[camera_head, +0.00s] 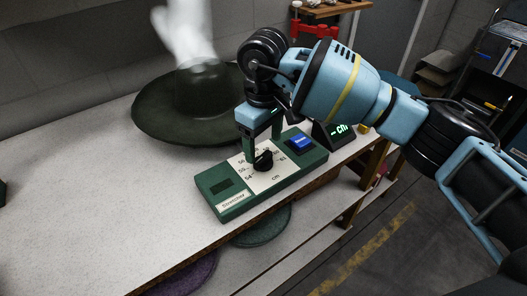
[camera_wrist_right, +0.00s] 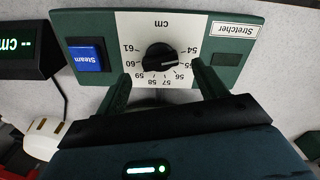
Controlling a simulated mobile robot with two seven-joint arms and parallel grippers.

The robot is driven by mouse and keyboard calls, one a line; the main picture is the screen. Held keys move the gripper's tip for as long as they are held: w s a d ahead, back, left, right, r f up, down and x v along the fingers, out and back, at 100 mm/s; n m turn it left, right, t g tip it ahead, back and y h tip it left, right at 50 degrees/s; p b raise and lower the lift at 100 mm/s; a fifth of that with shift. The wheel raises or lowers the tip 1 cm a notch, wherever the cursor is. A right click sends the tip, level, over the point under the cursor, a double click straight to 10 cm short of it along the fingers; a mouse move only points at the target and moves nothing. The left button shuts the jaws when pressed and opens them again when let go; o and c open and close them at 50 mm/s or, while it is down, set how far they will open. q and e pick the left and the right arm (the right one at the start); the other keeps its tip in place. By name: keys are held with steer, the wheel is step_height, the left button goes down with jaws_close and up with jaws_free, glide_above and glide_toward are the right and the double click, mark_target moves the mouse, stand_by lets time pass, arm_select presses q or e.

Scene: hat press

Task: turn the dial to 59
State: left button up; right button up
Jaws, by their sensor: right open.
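The black dial (camera_head: 263,160) sits on the white scale plate of the green Stretcher panel (camera_head: 235,204). In the right wrist view the dial (camera_wrist_right: 161,57) shows upside down, with numbers from 54 to 61 around it. Its white pointer line lies toward about 55. My right gripper (camera_head: 262,143) is open just above the dial. In the wrist view its two green fingers (camera_wrist_right: 164,82) stand apart, one on each side and a little short of the dial; I see no contact. My left gripper is not in view.
A blue Steam button (camera_head: 300,143) is beside the scale, close to my right gripper. A small display (camera_head: 340,130) reads "- cm".

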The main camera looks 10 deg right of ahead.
mark_target(264, 157)
steer(key=shift+f, duration=2.1)
steer(key=c, duration=1)
